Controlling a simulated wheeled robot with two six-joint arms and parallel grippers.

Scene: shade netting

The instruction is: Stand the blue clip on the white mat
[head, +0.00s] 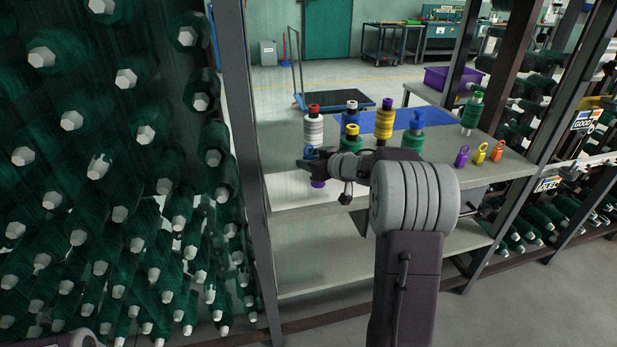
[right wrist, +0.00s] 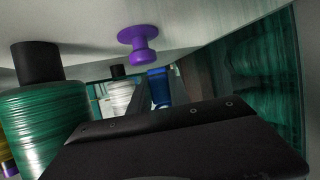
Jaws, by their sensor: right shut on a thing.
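My right gripper (head: 308,163) reaches left over the near left part of the grey table and is shut on the blue clip (head: 309,152). The clip's ring shows at the fingertips. In the right wrist view a blue piece (right wrist: 158,85) shows between the dark fingers, partly hidden by the gripper body. A purple knobbed piece (head: 317,183) shows just below the gripper; it also appears in the right wrist view (right wrist: 140,45), apart from the fingers. My left gripper is out of view.
Several thread spools stand behind the gripper, including a white one with a red top (head: 314,128) and a green one (head: 411,136). A blue mat (head: 385,123) lies behind. Purple (head: 461,157), yellow (head: 480,154) and orange (head: 497,152) clips stand at right. A post (head: 240,120) rises left.

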